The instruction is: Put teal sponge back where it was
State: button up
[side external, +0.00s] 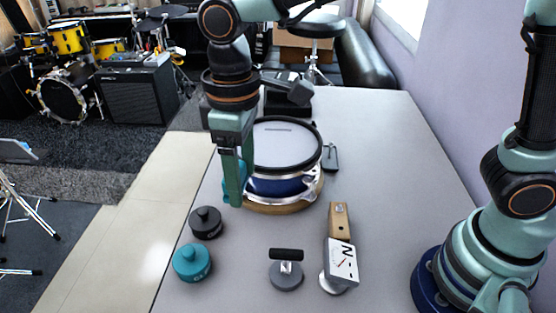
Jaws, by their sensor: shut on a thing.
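My gripper (234,202) points down at the left side of the round drum-like pad. A teal piece (227,192), which looks like the teal sponge, shows at its fingertips. My gripper is shut on it, and the fingers hide much of it. The pad has a pale mesh top (282,143), a black rim and a blue body, and stands on a wooden base (285,208). I cannot tell whether the sponge touches the pad or the table.
A teal knobbed weight (192,264) and a black one (206,223) stand at the front left. A grey weight with a black handle (286,273) and a wooden-handled dial tool (341,252) lie in front. The table (400,170) is clear at right.

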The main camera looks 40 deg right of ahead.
aim_at(245, 272)
jog(key=shift+s+a+n, duration=0.15)
jog(key=shift+s+a, duration=0.05)
jog(key=shift+a, duration=0.25)
jog(key=shift+s+a+n, duration=0.15)
jog(key=shift+a, duration=0.3)
jog(key=shift+s+a+f, duration=0.15)
jog(key=shift+a, duration=0.1)
notch_tip(245, 272, down, 20)
jog(key=shift+a+r, duration=0.1)
jog(key=shift+r, duration=0.05)
jog(key=o, duration=1.2)
jog(key=shift+o, duration=0.2)
